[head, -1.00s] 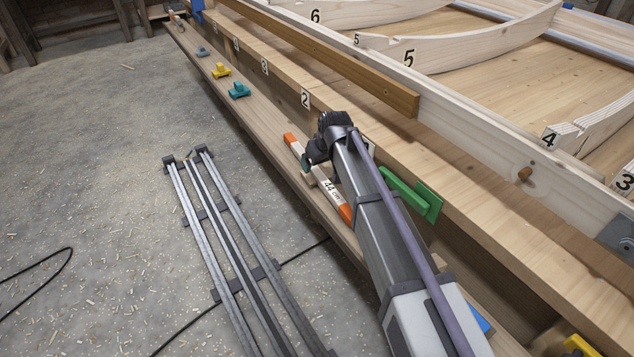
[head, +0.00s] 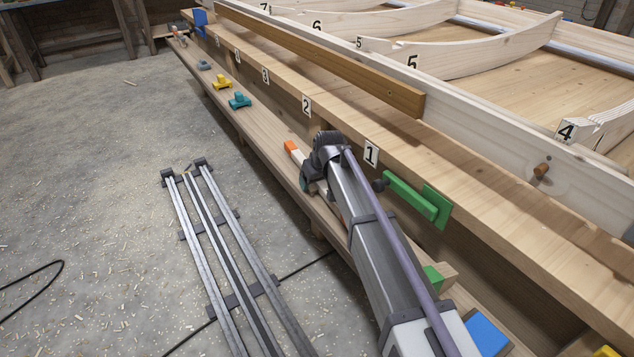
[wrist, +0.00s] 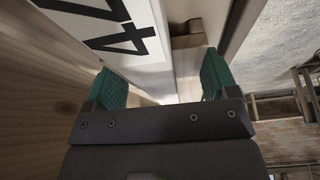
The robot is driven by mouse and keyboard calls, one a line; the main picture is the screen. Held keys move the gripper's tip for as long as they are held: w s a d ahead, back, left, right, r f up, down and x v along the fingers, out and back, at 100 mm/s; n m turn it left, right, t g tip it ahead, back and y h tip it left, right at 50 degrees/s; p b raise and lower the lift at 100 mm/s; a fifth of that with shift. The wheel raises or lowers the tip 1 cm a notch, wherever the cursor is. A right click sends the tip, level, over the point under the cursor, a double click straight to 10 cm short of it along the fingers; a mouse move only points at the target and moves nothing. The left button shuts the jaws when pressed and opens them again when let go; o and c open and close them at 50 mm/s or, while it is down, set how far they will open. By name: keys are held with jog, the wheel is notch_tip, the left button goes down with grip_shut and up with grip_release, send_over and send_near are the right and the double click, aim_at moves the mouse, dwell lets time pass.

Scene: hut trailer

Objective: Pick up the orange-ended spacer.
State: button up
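The orange-ended spacer (head: 298,156) lies on the low plank along the bench. In the head view one orange end and a bit of its pale body show; my arm hides the rest. In the wrist view its white face with black figures (wrist: 118,30) fills the upper middle and reaches down between my fingers. My gripper (wrist: 165,85) is open, with its green-padded fingers on either side of the spacer. Contact between pads and spacer is not clear. In the head view my gripper (head: 308,180) is low at the spacer, mostly hidden behind my wrist.
A brown block (wrist: 187,38) sits beyond the fingers. A green bracket (head: 425,204) juts from the bench side, right of my arm. Teal (head: 239,100) and yellow (head: 221,82) pieces stand farther along the plank. The numbered bench edge runs close alongside.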

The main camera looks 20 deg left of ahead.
jog(key=c, duration=0.6)
notch_tip(320, 180, up, 10)
jog(key=p, duration=1)
jog(key=shift+r, duration=0.2)
jog(key=shift+f, duration=0.2)
